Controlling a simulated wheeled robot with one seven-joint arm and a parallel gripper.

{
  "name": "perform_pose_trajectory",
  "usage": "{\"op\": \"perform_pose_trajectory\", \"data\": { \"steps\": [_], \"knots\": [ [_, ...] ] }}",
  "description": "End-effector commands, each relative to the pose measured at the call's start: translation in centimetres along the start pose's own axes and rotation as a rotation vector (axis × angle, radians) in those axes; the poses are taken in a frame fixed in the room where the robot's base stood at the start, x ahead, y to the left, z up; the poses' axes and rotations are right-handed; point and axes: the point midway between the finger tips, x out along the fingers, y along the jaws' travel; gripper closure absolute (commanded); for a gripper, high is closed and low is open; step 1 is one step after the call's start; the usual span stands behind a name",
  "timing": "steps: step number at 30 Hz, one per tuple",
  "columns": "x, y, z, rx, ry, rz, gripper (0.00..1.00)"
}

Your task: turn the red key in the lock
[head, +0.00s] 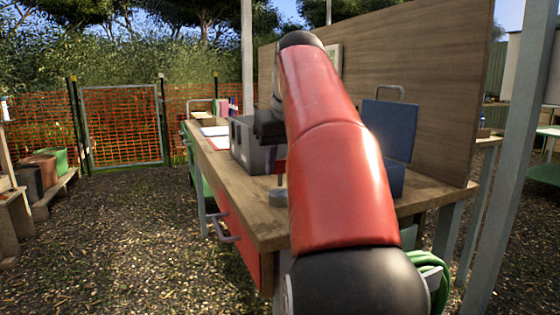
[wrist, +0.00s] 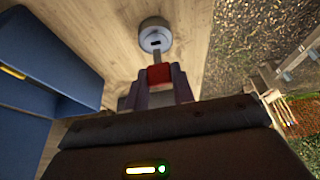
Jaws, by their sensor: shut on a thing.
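The red key (wrist: 159,76) is held by its red head between the fingers of my gripper (wrist: 160,90) in the wrist view. Its grey shaft points toward the round grey lock (wrist: 155,30) on the wooden table. A dark slot shows in the lock's top, close to the shaft's tip. I cannot tell whether the tip is inside. In the head view my gripper (head: 281,160) is above the lock (head: 277,196), with a bit of the red key (head: 280,167) showing. My red arm hides much of this area.
A blue box with a raised lid (head: 388,130) stands on the wooden table (head: 262,222), right of my arm. A grey box (head: 243,143) stands behind the lock. A red drawer (head: 237,238) is under the table's front edge. A wooden panel (head: 430,90) rises behind.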

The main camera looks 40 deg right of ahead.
Motion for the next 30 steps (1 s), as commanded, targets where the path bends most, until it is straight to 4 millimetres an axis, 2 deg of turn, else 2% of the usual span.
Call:
{"op": "perform_pose_trajectory", "data": {
  "steps": [17, 30],
  "knots": [
    [0.1, 0.0, 0.1, 0.000, 0.000, 0.000, 0.97],
    [1.6, 0.0, 0.7, 0.000, 0.000, 0.000, 0.97]
  ]
}}
